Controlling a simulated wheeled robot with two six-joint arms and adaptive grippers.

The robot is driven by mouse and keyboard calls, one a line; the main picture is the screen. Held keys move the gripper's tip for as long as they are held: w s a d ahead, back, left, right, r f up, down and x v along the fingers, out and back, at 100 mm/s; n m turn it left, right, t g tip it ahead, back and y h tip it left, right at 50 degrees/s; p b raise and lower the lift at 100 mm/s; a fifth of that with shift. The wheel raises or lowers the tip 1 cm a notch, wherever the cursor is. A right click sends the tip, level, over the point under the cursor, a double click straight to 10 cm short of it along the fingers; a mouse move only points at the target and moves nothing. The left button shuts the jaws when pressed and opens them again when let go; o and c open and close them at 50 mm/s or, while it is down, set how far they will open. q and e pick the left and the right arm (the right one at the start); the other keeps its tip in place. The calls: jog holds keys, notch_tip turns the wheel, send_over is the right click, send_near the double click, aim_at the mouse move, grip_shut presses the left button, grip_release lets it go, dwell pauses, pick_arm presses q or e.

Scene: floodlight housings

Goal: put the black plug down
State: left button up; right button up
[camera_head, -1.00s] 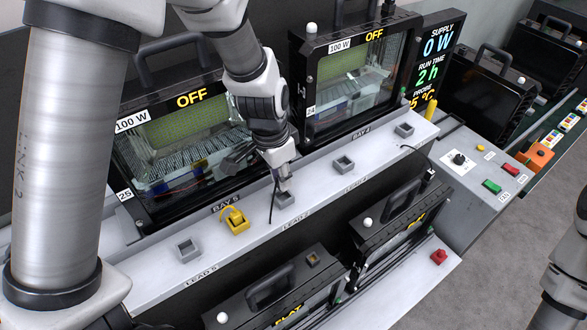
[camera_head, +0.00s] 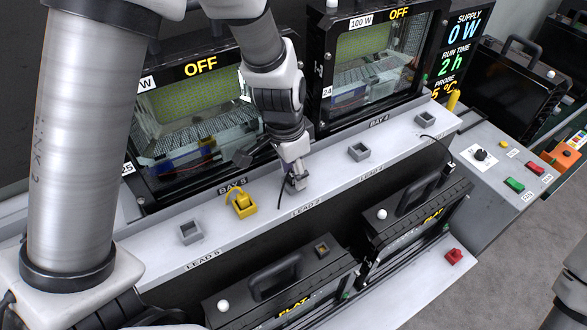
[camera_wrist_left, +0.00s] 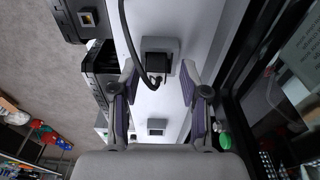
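The black plug (camera_wrist_left: 158,63) sits in a grey square holder (camera_wrist_left: 169,46) on the light ledge in the left wrist view, with its black cable (camera_wrist_left: 128,42) curving away. My left gripper (camera_wrist_left: 159,75) is open, with one finger on each side of the plug and a gap to both. In the head view my left gripper (camera_head: 297,183) points down at the ledge by the LEAD 2 label. It hides the plug and most of the holder there; the cable (camera_head: 284,188) shows beside it. My right gripper is not in view.
A yellow plug (camera_head: 243,201) in a yellow holder is left of the gripper. Empty grey holders stand at the left (camera_head: 190,232) and right (camera_head: 358,151). Floodlight housings (camera_head: 195,120) rise behind the ledge. Others marked FLAT (camera_head: 285,285) lie in front, below it.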

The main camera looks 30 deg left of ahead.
pick_arm(q)
jog(key=shift+r, duration=0.1)
jog(key=shift+s+r, duration=0.1)
jog(key=shift+r, duration=0.15)
notch_tip(320, 180, up, 12)
jog(key=s, duration=0.1)
jog(key=shift+a, duration=0.4)
jog(key=shift+s, duration=0.15)
